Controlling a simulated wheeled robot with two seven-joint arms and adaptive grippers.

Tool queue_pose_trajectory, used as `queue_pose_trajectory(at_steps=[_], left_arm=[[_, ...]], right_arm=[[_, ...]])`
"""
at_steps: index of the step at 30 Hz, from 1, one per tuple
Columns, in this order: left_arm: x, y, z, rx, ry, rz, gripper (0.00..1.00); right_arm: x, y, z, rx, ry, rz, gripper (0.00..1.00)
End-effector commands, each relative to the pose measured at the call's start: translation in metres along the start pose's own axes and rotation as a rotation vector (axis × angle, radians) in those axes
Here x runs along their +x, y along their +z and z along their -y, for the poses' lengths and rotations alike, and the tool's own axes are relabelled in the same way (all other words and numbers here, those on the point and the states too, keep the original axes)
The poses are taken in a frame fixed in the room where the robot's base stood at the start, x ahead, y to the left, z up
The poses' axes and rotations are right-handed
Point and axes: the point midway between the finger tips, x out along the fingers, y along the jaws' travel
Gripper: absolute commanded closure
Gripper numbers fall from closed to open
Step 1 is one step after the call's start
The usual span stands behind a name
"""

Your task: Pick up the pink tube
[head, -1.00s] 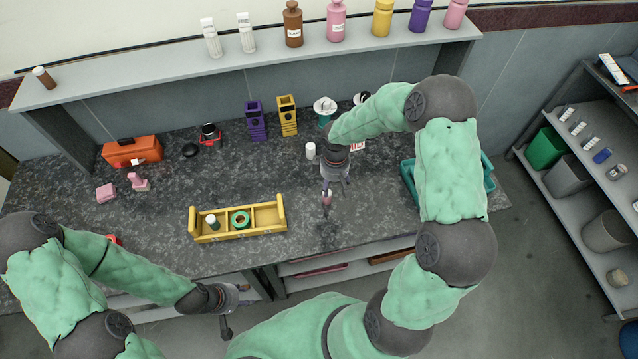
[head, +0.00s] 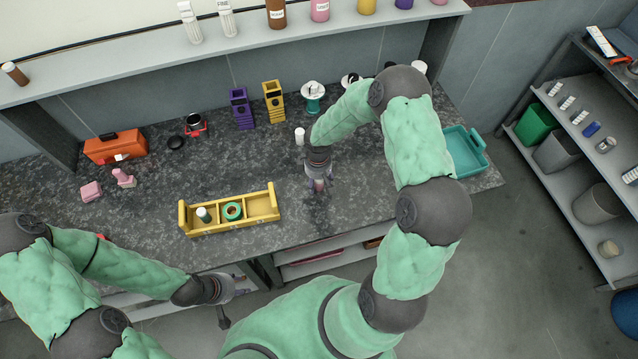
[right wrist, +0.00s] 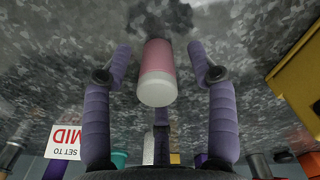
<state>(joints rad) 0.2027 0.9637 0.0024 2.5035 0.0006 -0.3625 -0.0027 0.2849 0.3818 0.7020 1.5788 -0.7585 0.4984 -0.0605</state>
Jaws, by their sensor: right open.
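The pink tube (right wrist: 158,70) with a white cap stands on the speckled counter in the right wrist view, between the two purple fingers of my right gripper (right wrist: 158,66). The fingers are open, with a gap on both sides of the tube. In the head view my right gripper (head: 318,186) points down at the counter right of the yellow tray, and the pink tube (head: 319,184) shows small at its fingertips. My left gripper (head: 243,292) hangs low at the counter's front edge, away from the tube; its fingers are too small to read.
A white cylinder (head: 299,136) stands behind my right gripper. A teal bin (head: 464,152) lies at the right. Counter around the tube is clear.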

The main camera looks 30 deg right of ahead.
Motion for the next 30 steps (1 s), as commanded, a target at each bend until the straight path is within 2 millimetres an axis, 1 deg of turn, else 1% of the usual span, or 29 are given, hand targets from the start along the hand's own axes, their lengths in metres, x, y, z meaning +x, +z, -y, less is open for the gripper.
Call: queue_pose_trajectory(at_steps=[1, 3, 10, 11, 12, 14, 15, 16, 17, 26, 30], left_arm=[[0.0026, -0.0002, 0.0009, 0.000, 0.000, 0.000, 0.60], [0.0034, -0.0003, 0.0012, 0.000, 0.000, 0.000, 0.60], [0.0029, -0.0002, 0.0010, 0.000, 0.000, 0.000, 0.60], [0.0029, -0.0002, 0.0010, 0.000, 0.000, 0.000, 0.60], [0.0029, -0.0002, 0.0010, 0.000, 0.000, 0.000, 0.60], [0.0029, -0.0002, 0.0010, 0.000, 0.000, 0.000, 0.60], [0.0029, -0.0002, 0.0010, 0.000, 0.000, 0.000, 0.60], [0.0029, -0.0002, 0.0010, 0.000, 0.000, 0.000, 0.60], [0.0029, -0.0002, 0.0010, 0.000, 0.000, 0.000, 0.60], [0.0029, -0.0002, 0.0010, 0.000, 0.000, 0.000, 0.60], [0.0018, -0.0001, 0.0006, 0.000, 0.000, 0.000, 0.60]], right_arm=[[0.0091, 0.0009, -0.0004, 0.002, -0.001, 0.001, 0.42], [0.0150, 0.0011, -0.0002, 0.001, -0.001, 0.002, 0.42], [0.0161, 0.0008, -0.0005, 0.001, 0.000, 0.001, 0.42], [0.0161, 0.0008, -0.0005, 0.001, 0.000, 0.001, 0.47], [0.0160, 0.0008, -0.0005, 0.001, 0.000, 0.001, 0.59], [0.0160, 0.0009, -0.0005, 0.001, 0.000, 0.001, 0.76], [0.0159, 0.0008, -0.0005, 0.001, 0.000, 0.001, 0.87], [0.0159, 0.0008, -0.0005, 0.001, 0.000, 0.001, 0.95], [0.0159, 0.0008, -0.0005, 0.001, 0.000, 0.001, 1.00], [0.0154, 0.0007, -0.0007, 0.002, 0.000, 0.000, 1.00], [0.0106, 0.0004, -0.0011, 0.002, 0.001, -0.001, 1.00]])
